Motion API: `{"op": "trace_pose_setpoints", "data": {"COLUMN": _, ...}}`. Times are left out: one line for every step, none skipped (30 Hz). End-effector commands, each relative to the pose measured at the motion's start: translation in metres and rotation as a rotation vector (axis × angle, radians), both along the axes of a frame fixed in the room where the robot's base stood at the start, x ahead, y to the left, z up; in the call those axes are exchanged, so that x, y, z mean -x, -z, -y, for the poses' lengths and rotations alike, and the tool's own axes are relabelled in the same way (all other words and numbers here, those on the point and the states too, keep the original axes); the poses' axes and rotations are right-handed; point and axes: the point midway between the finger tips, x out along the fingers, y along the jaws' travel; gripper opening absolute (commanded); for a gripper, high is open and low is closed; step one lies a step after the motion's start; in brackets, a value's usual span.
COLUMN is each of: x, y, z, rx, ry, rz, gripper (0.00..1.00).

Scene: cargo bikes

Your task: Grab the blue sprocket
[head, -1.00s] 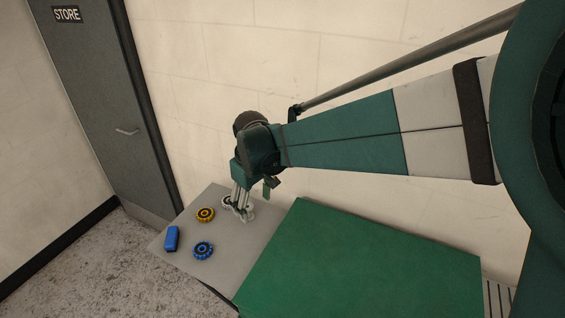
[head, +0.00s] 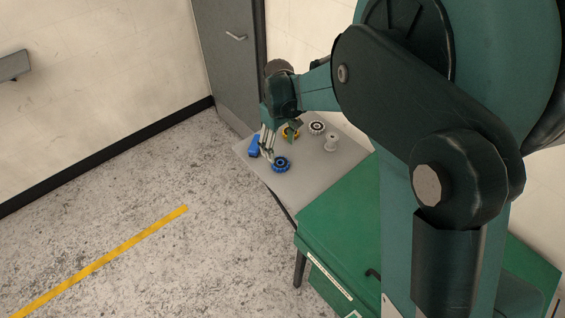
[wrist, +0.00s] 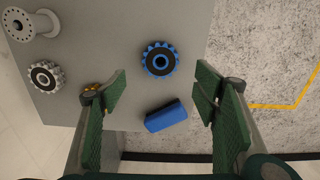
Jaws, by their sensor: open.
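The blue sprocket (head: 281,164), a toothed blue ring with a dark face, lies flat on the grey tabletop. In the wrist view the blue sprocket (wrist: 160,60) is ahead of my fingertips, between their lines and apart from both. My gripper (head: 268,154) is above the table's left part, beside the sprocket in the head view. In the wrist view my gripper (wrist: 160,90) is open with nothing between its green pads.
A blue block (wrist: 166,116) lies near the sprocket. A yellow sprocket (head: 291,132) is partly hidden by my gripper. A grey-white sprocket (head: 317,128) and a pale spool (head: 331,143) stand farther right. A green cabinet (head: 340,225) adjoins the grey table (head: 310,175).

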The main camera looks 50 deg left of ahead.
Motion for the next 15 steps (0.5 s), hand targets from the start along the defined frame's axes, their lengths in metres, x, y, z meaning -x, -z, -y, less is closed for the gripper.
{"op": "trace_pose_setpoints", "data": {"x": 0.000, "y": 0.000, "z": 0.000, "rx": 0.000, "ry": 0.000, "rz": 0.000, "gripper": 0.61}}
{"op": "trace_pose_setpoints", "data": {"x": 0.000, "y": 0.000, "z": 0.000, "rx": 0.000, "ry": 0.000, "rz": 0.000, "gripper": 0.61}}
{"op": "trace_pose_setpoints", "data": {"x": 0.000, "y": 0.000, "z": 0.000, "rx": 0.000, "ry": 0.000, "rz": 0.000, "gripper": 0.61}}
{"op": "trace_pose_setpoints", "data": {"x": 0.000, "y": 0.000, "z": 0.000, "rx": 0.000, "ry": 0.000, "rz": 0.000, "gripper": 0.61}}
{"op": "trace_pose_setpoints", "data": {"x": 0.000, "y": 0.000, "z": 0.000, "rx": 0.000, "ry": 0.000, "rz": 0.000, "gripper": 0.61}}
{"op": "trace_pose_setpoints", "data": {"x": 0.000, "y": 0.000, "z": 0.000, "rx": 0.000, "ry": 0.000, "rz": 0.000, "gripper": 0.61}}
{"op": "trace_pose_setpoints", "data": {"x": 0.000, "y": 0.000, "z": 0.000, "rx": 0.000, "ry": 0.000, "rz": 0.000, "gripper": 0.61}}
{"op": "trace_pose_setpoints", "data": {"x": 0.000, "y": 0.001, "z": 0.000, "rx": 0.000, "ry": 0.001, "rz": 0.000, "gripper": 0.61}}
{"op": "trace_pose_setpoints", "data": {"x": 0.000, "y": 0.002, "z": 0.000, "rx": 0.000, "ry": 0.001, "rz": 0.000, "gripper": 0.61}}
{"op": "trace_pose_setpoints", "data": {"x": 0.000, "y": 0.003, "z": 0.000, "rx": 0.000, "ry": 0.001, "rz": 0.000, "gripper": 0.61}}
{"op": "trace_pose_setpoints", "data": {"x": 0.000, "y": 0.005, "z": 0.000, "rx": 0.000, "ry": 0.001, "rz": 0.000, "gripper": 0.61}}
{"op": "trace_pose_setpoints", "data": {"x": 0.000, "y": 0.008, "z": 0.000, "rx": 0.000, "ry": 0.001, "rz": 0.000, "gripper": 0.61}}
{"op": "trace_pose_setpoints", "data": {"x": 0.000, "y": 0.011, "z": 0.000, "rx": 0.000, "ry": 0.001, "rz": 0.000, "gripper": 0.61}}
{"op": "trace_pose_setpoints", "data": {"x": 0.000, "y": 0.013, "z": 0.000, "rx": 0.000, "ry": 0.001, "rz": 0.000, "gripper": 0.61}}
{"op": "trace_pose_setpoints", "data": {"x": 0.000, "y": 0.017, "z": 0.001, "rx": 0.000, "ry": 0.001, "rz": 0.000, "gripper": 0.61}}
